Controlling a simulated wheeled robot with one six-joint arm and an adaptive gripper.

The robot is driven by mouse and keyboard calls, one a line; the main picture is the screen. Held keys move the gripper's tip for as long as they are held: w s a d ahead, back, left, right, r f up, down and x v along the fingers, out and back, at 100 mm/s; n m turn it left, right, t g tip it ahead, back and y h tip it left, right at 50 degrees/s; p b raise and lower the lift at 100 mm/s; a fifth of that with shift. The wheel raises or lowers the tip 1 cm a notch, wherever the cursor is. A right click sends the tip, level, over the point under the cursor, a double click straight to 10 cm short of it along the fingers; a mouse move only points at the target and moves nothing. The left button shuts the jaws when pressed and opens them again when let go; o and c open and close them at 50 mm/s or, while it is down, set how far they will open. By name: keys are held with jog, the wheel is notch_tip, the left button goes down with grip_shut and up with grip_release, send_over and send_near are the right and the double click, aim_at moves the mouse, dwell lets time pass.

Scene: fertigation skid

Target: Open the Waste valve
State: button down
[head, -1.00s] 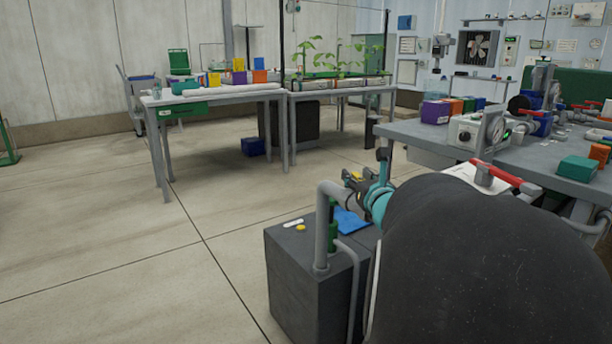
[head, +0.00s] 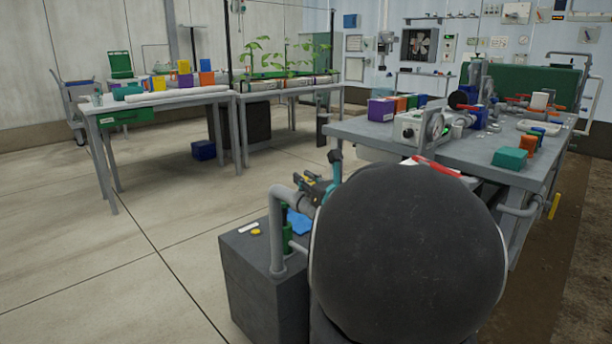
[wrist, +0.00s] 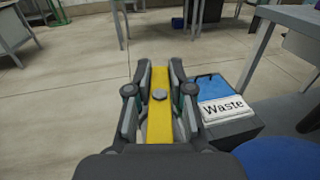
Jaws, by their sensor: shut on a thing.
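The Waste valve's yellow lever (wrist: 160,125) runs lengthwise between my fingers in the wrist view, with a round grey bolt on it. My gripper (wrist: 160,75) is shut on this lever, with a finger on each side. A white label reading "Waste" (wrist: 223,108) lies just right of the gripper. In the head view my gripper (head: 318,187) is small, at the grey pipe above the dark box. My dark arm link hides much of the valve there, and the lever's angle to the pipe is hard to tell.
A dark grey box (head: 255,285) with a bent grey pipe (head: 275,215) and a blue sheet (head: 299,222) stands by the valve. A grey bench (head: 470,155) with a gauge and red-handled valves is at right. Open floor (head: 130,270) lies left.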

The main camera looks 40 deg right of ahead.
jog(key=shift+a+r+n+y+p, duration=0.15)
jog(key=shift+n+y+p, duration=0.1)
jog(key=shift+n+y, duration=0.65)
jog(key=shift+a+f+n+y+p, duration=0.1)
jog(key=shift+n+y+p, duration=0.3)
jog(key=shift+y, duration=0.9)
jog(key=c, duration=1.1)
grip_release()
jog(key=shift+s, duration=0.1)
jog(key=s, duration=0.7)
jog(key=s+d, duration=0.1)
jog(key=s, duration=0.2)
jog(key=shift+s+d, duration=0.1)
jog(key=shift+s, duration=0.8)
